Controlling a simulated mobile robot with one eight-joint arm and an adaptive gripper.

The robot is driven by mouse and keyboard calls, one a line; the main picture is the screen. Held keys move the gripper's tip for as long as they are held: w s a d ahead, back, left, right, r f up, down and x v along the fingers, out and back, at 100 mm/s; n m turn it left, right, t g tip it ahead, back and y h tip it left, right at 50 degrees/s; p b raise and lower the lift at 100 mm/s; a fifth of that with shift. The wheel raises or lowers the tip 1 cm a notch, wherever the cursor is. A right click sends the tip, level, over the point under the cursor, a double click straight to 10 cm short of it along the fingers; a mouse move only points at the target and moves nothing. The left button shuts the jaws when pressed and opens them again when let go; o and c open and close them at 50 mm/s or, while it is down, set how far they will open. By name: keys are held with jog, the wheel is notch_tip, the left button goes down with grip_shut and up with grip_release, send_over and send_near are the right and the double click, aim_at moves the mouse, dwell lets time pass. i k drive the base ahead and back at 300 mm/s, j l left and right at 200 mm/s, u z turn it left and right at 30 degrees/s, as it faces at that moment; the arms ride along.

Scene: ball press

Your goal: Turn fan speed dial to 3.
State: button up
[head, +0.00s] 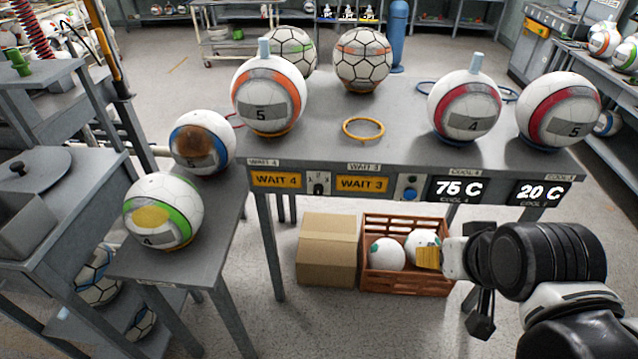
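A small panel with a dark knob (318,188) is set in the front edge of the grey bench, between the yellow WAIT 4 and WAIT 3 displays. It may be the fan speed dial; its markings are too small to read. A second small panel with a round blue control (408,188) is right of WAIT 3. My gripper (458,290) is at the lower right, below the bench edge and in front of the wooden crate. It is apart from both controls. Its fingers are seen partly side-on, and their opening is unclear.
The grey bench (385,135) carries several balls and an orange ring (363,128). Displays read 75 C (458,189) and 20 C (540,193). Below are a cardboard box (328,250) and a wooden crate (405,281) with balls. A lower side table (205,235) holds two balls.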

aim_at(318, 189)
jog(key=k+j, duration=0.25)
jog(key=j, duration=0.15)
jog(key=k+j, duration=0.2)
jog(key=j, duration=0.25)
jog(key=k+j, duration=0.25)
jog(key=j, duration=0.15)
jog(key=z, duration=0.05)
